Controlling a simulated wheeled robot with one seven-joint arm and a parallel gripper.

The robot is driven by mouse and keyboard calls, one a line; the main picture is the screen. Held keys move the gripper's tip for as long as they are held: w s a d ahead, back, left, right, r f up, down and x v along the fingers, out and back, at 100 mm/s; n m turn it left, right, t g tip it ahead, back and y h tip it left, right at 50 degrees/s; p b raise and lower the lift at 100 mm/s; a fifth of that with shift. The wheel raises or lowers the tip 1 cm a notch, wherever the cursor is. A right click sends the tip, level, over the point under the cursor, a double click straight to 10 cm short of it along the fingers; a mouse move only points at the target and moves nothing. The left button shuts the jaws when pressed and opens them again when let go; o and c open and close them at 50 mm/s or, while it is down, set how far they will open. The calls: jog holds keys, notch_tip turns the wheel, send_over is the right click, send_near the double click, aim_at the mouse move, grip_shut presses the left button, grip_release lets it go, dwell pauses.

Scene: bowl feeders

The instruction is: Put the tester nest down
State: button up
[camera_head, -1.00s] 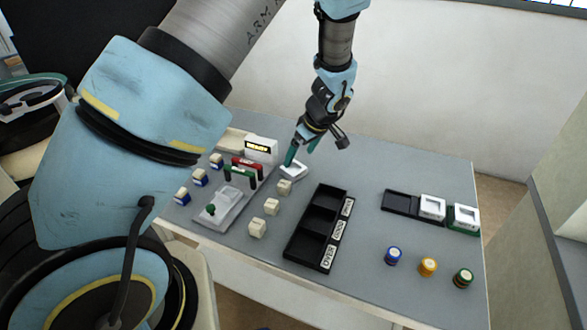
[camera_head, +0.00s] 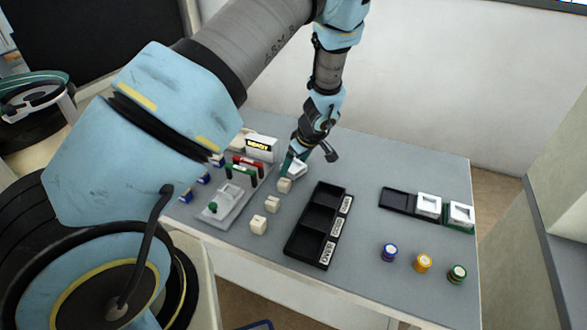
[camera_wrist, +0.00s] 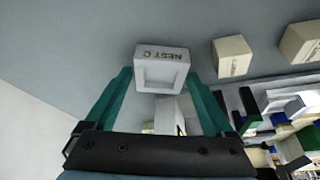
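The tester nest is a small white square frame (camera_wrist: 162,68) marked "NEST C" in the wrist view. My gripper (camera_wrist: 161,76) has one green finger against each side of it and appears shut on it. In the head view the nest (camera_head: 298,169) is at the fingertips of my gripper (camera_head: 292,163), slightly tilted, at the back of the grey table. The gap under it is hard to judge. The grey tester base (camera_head: 228,204) with a green knob lies to its left. A white display box (camera_head: 261,148) stands behind that base.
Cream cubes (camera_head: 258,224) stand in a row in front of the nest. A black compartment tray (camera_head: 318,222) is at mid-table. At right, a dark rack has an empty place (camera_head: 396,199) beside two white nests (camera_head: 428,205). Coloured round pieces (camera_head: 423,263) stand in front. Grey table between is clear.

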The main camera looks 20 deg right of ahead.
grip_shut()
dwell(0.5)
